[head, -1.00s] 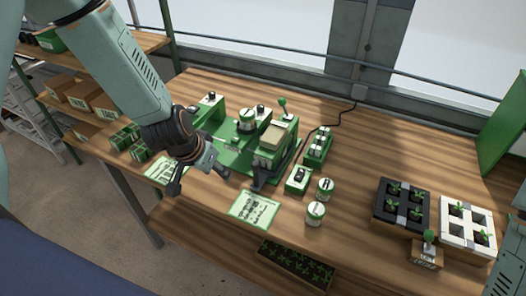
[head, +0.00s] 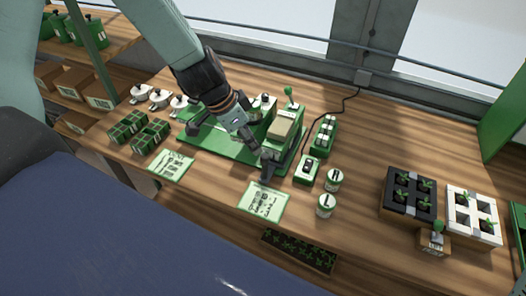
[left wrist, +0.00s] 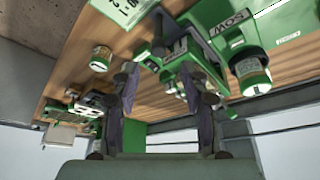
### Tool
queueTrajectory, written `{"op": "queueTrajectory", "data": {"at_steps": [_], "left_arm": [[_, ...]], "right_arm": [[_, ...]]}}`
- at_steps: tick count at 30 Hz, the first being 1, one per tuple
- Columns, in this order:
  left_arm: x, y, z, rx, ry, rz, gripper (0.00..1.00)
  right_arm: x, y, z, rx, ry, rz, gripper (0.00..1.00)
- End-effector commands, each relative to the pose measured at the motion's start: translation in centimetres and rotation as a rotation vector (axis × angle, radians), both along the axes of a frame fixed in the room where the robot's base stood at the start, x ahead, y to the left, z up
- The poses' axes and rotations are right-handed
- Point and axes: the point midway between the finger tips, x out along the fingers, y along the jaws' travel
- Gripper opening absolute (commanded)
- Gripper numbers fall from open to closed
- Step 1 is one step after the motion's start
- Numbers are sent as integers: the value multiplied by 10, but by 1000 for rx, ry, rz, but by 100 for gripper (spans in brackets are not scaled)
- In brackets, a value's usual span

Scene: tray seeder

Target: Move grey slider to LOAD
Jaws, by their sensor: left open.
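The green tray seeder (head: 220,147) stands on the wooden bench, partly hidden behind my left arm. In the left wrist view, the word SOW shows on a green face of the seeder (left wrist: 232,30); I cannot read LOAD anywhere. My right gripper is out of view.
Two printed cards (head: 264,201) lie at the bench's front edge. A small green control box (head: 307,169) and two round tins (head: 325,206) stand right of the seeder. Black (head: 385,207) and white planting trays are farther right. Bare wood lies between.

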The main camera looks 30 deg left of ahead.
Motion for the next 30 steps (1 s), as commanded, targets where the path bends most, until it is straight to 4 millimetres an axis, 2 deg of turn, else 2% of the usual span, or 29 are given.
{"op": "queueTrajectory", "data": {"at_steps": [8, 30], "left_arm": [[-1, -1, -7, 13, -9, -49, 45], [19, -16, -66, 14, -7, -53, 45]], "right_arm": [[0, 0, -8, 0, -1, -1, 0], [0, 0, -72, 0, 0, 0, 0]]}}
